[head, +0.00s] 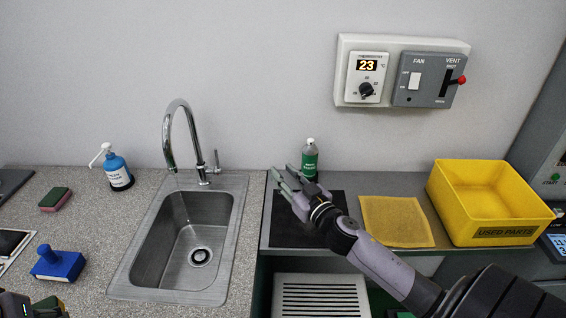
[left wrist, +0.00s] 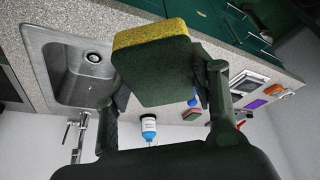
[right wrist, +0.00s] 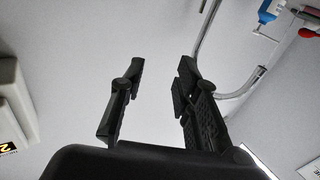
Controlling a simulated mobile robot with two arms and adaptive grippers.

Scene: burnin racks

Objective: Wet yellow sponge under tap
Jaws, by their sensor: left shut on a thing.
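The yellow sponge (left wrist: 150,36) with a dark green scouring side is between the fingers of my left gripper (left wrist: 160,88), which is shut on it, in the left wrist view. In the head view only a bit of the sponge (head: 47,308) shows at the bottom left edge. The chrome tap (head: 167,135) arches over the empty steel sink (head: 190,240); the sponge is left of and in front of the sink. I see no water running. My right gripper (head: 284,183) is open and empty above the dark mat, right of the sink; the right wrist view (right wrist: 155,95) shows nothing between its fingers.
A blue pump bottle (head: 117,172), a pink-and-green sponge (head: 55,199) and a blue handled block (head: 58,264) stand left of the sink. A green-labelled bottle (head: 309,160), a yellow cloth (head: 396,222) and a yellow bin (head: 490,203) are to the right.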

